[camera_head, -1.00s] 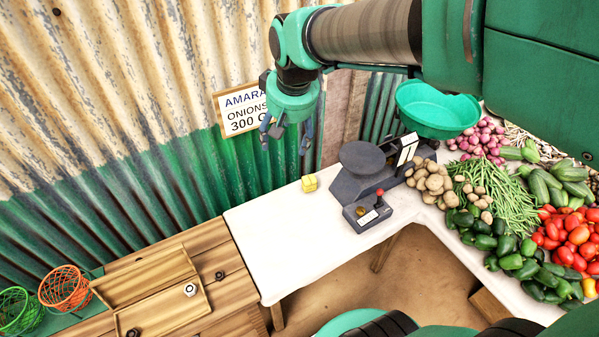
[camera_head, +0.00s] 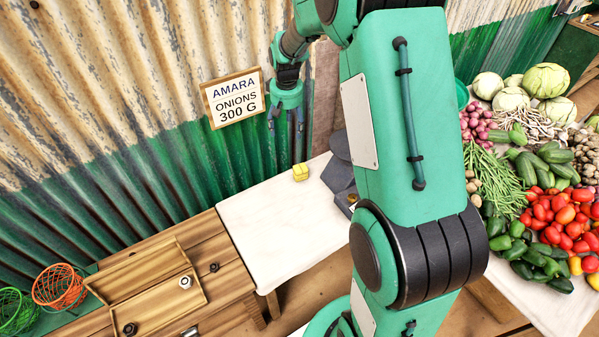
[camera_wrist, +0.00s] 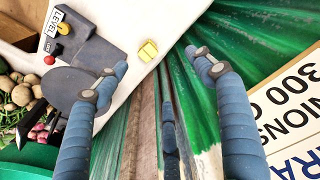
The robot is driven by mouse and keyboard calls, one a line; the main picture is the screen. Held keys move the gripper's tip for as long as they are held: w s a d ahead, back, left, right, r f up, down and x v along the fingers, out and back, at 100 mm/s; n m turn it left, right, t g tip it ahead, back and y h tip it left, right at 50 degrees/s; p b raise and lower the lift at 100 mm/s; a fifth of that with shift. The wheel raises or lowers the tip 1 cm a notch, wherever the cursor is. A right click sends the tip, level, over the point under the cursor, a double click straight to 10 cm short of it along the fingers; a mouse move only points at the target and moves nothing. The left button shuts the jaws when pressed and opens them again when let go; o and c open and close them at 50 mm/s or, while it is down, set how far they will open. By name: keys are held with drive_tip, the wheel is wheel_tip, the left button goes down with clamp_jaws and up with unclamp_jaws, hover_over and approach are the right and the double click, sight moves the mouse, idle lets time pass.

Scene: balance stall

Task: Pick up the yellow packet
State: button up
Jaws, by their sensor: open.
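The yellow packet (camera_head: 300,172) is a small block on the white tabletop (camera_head: 268,235), near the table's back edge by the corrugated wall. It also shows in the wrist view (camera_wrist: 148,51), ahead of and between my fingers, apart from them. My gripper (camera_head: 287,155) hangs with its fingers pointing down, close to the packet in the head view. In the wrist view my gripper (camera_wrist: 150,75) is open, its blue fingers spread wide with nothing between them.
A dark grey scale (camera_wrist: 80,75) stands on the table beside the packet, mostly hidden by my arm in the head view. A price sign (camera_head: 234,98) hangs on the wall. Wooden trays (camera_head: 150,285) stand at left; vegetables (camera_head: 560,215) lie at right. The white table's left part is clear.

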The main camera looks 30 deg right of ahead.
drive_tip(key=g, duration=0.1)
hover_over(300, 167)
wheel_tip(300, 167, down, 18)
drive_tip(key=shift+d, duration=0.1)
drive_tip(key=shift+f+b, duration=0.5)
drive_tip(key=shift+f, duration=3.7)
drive_tip(key=shift+f, duration=0.15)
drive_tip(key=shift+s+f+b, duration=0.15)
drive_tip(key=shift+f+b, duration=0.35)
drive_tip(key=shift+f, duration=1.95)
drive_tip(key=c, duration=1.4)
